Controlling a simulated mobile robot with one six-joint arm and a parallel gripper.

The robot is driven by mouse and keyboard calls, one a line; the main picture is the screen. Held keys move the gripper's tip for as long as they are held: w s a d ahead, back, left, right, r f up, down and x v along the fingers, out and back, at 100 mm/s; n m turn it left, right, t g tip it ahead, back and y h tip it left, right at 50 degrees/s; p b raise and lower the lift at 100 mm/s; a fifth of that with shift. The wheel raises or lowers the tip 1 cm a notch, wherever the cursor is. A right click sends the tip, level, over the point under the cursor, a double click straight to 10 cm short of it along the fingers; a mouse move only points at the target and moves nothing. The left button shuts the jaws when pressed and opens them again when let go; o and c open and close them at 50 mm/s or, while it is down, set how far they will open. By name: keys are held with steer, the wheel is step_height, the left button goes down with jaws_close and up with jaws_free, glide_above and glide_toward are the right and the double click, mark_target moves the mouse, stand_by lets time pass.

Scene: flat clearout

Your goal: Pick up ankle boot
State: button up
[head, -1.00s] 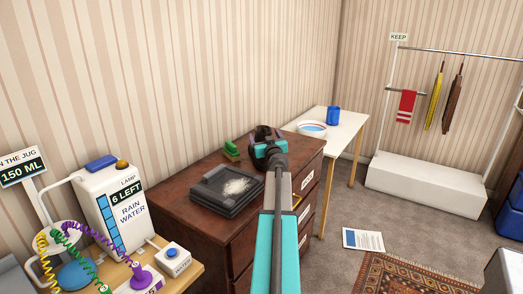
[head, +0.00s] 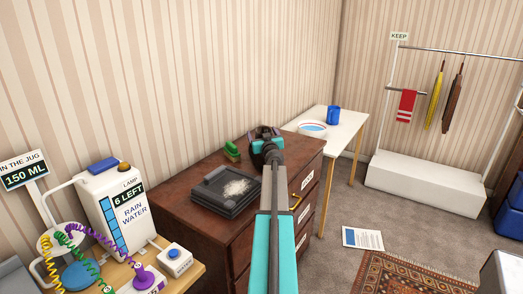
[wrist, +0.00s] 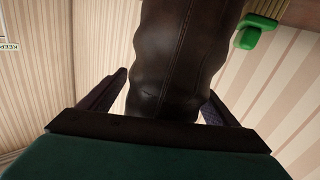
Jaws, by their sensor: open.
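The ankle boot is dark brown leather and fills the middle of the wrist view (wrist: 175,60), with a seam down its shaft. In the head view my gripper (head: 266,133) is at the back of the brown dresser, and my arm hides most of the boot there. In the wrist view my gripper (wrist: 165,100) is open, with one dark finger on each side of the boot. A gap shows between the left finger and the boot; the right finger looks close to it, and I cannot tell if they touch.
A green brush (head: 231,150) and a dark tray with pale powder (head: 225,190) are on the dresser (head: 190,222) to the left. A white table (head: 346,128) behind holds a bowl (head: 312,129) and a blue cup (head: 333,115). A rug (head: 410,275) lies on the floor.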

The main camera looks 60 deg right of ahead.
stand_by(0.4)
steer(key=c, duration=2.1)
steer(key=shift+r, duration=0.15)
steer(key=s+a+r+b, duration=0.2)
steer(key=s+a, duration=0.1)
steer(key=s, duration=0.4)
steer(key=s+a+r+b, duration=0.2)
steer(key=s+a, duration=0.2)
steer(key=s, duration=0.3)
steer(key=shift+s+a+r, duration=0.15)
steer(key=shift+r, duration=0.25)
